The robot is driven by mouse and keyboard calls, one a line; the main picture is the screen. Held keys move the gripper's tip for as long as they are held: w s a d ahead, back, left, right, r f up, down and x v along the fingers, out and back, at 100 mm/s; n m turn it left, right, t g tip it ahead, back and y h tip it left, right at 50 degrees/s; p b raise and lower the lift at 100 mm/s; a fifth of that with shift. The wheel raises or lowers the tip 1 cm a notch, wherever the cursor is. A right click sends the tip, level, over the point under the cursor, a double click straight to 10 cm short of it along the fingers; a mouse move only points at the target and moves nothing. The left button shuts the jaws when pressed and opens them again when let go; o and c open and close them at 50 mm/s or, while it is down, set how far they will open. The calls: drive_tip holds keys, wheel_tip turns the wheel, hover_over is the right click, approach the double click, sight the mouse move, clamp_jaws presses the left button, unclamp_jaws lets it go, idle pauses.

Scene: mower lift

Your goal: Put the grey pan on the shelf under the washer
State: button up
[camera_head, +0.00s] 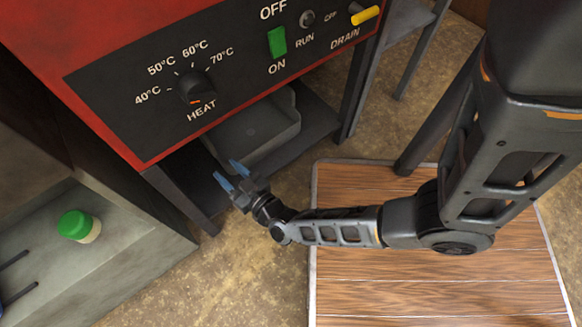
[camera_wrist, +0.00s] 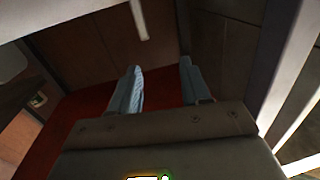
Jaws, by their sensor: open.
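The grey pan (camera_head: 252,132) sits on the dark shelf (camera_head: 318,118) under the red washer (camera_head: 110,85) in the head view. The washer's body hides the pan's far part. My gripper (camera_head: 229,175) is open, just in front of the pan at the shelf's front edge. Its two blue-grey fingers point toward the space under the washer, and nothing shows between them. In the wrist view my gripper (camera_wrist: 163,82) is also open and empty, with dark and red surfaces beyond it. I cannot make out the pan in that view.
Dark legs (camera_head: 185,200) frame the washer's shelf at left and right. A grey basin (camera_head: 125,235) at the left holds a green-capped jar (camera_head: 78,226). A wooden board with a pale edge (camera_head: 420,285) lies on the floor below my arm. Tan floor shows in front of the shelf.

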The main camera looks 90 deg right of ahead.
drive_tip(key=s+a+r+n+t+y, duration=0.2)
drive_tip(key=s+a+r+n+y, duration=0.4)
drive_tip(key=s+a+r, duration=0.6)
drive_tip(key=s+a+r+n+y, duration=0.1)
drive_tip(key=s+r+y, duration=0.1)
drive_tip(key=r, duration=0.7)
drive_tip(key=s+a+r+n+g+y, duration=0.1)
drive_tip(key=s+r+y, duration=0.2)
drive_tip(key=r, duration=0.6)
drive_tip(key=shift+s+a+y, duration=0.2)
drive_tip(key=shift+s+y, duration=0.1)
drive_tip(key=shift+s, duration=0.05)
